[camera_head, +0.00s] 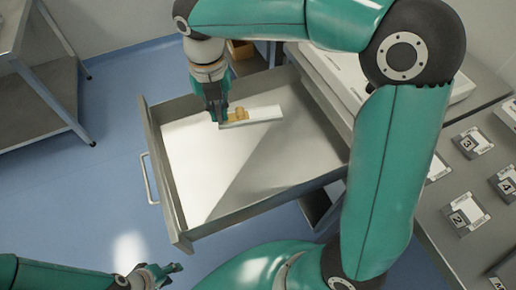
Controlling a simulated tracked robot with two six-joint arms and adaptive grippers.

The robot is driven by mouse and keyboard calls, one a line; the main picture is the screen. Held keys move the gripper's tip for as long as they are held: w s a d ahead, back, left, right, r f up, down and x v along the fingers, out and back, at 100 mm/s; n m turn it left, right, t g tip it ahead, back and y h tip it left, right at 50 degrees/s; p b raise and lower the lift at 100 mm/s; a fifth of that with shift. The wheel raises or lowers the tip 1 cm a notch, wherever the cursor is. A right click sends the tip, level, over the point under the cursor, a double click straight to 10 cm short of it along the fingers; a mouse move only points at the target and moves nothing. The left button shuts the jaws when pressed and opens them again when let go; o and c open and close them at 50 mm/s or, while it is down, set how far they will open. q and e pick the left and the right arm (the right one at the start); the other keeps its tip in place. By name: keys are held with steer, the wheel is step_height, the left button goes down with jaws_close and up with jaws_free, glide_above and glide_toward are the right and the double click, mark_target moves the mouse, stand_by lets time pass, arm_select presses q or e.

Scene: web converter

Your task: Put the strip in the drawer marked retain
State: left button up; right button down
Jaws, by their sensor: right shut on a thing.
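A metal drawer (258,203) stands pulled open in the middle of the camera_head view, its handle toward the left. I see no readable mark on it. My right gripper (221,115) reaches in over the drawer and is shut on one end of the strip (262,116). The strip is a thin, pale, flat piece pointing right, with a tan part near the gripper. It is over the drawer's inside; I cannot tell whether it touches the floor of the drawer. My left gripper (168,275) is low at the bottom left, empty and apart from the drawer, its fingers looking spread.
A grey worktop (450,195) on the right holds several numbered blocks (472,142) and a pale flat case (345,75). A metal table (40,75) stands at the upper left. The blue floor left of the drawer is clear. The drawer looks otherwise empty.

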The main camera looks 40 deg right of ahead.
steer(key=shift+s+n, duration=0.25)
steer(key=shift+n, duration=0.75)
steer(key=shift+f+b, duration=0.3)
steer(key=shift+f, duration=0.05)
steer(key=b, duration=0.2)
glide_toward(230, 165)
step_height(230, 165, down, 5)
steer(key=shift+d+f, duration=0.1)
steer(key=shift+f, duration=0.05)
steer(key=shift+f, duration=0.15)
steer(key=c, duration=1.2)
jaws_free()
steer(key=shift+c, duration=0.2)
steer(key=shift+r, duration=0.2)
step_height(230, 165, up, 12)
steer(key=p, duration=0.1)
